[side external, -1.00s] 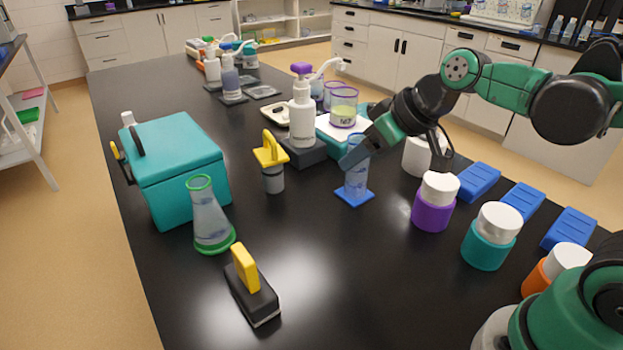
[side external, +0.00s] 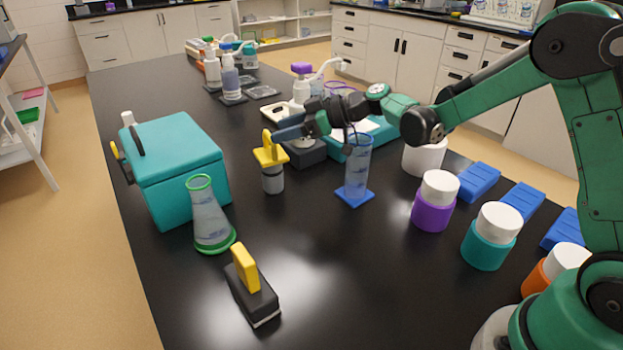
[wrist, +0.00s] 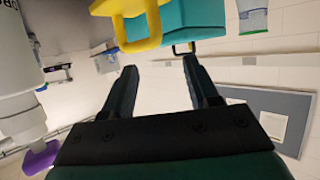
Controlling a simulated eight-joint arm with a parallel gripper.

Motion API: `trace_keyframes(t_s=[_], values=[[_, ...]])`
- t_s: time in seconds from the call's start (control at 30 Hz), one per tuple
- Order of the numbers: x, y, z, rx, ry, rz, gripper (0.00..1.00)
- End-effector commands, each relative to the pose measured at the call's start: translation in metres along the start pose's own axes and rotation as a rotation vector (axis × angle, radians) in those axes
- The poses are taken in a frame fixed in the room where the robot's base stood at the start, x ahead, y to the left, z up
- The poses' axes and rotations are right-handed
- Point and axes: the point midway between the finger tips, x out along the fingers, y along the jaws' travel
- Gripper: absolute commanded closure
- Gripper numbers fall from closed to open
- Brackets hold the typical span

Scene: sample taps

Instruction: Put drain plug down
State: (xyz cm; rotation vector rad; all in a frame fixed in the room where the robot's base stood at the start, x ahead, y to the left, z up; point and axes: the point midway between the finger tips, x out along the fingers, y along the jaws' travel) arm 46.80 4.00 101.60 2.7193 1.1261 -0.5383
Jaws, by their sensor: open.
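The likely drain plug is a yellow piece with an upright loop handle (side external: 269,151), sitting on top of a short grey cylinder (side external: 272,180) that stands upright on the black bench. My gripper (side external: 277,136) is level with the handle, on its right side in the side view. In the wrist view my gripper (wrist: 160,68) has its two dark fingers spread with nothing between them. The yellow handle (wrist: 137,40) shows just beyond the fingertips, toward the top of that picture. Whether a finger touches it I cannot tell.
A teal box (side external: 178,165) and a flask with a green base (side external: 210,220) stand to the left. A clear cylinder on a blue foot (side external: 357,175) and a white pump bottle (side external: 300,100) are close to my arm. A yellow-handled black block (side external: 252,290) lies in front.

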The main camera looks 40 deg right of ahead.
Motion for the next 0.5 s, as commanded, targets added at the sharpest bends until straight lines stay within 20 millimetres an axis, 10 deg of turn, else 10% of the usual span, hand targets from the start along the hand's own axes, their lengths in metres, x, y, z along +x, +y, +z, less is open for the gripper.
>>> trace_keyframes(t_s=[0.5], values=[[0.041, -0.001, 0.032, 0.001, -0.002, -0.001, 0.47]])
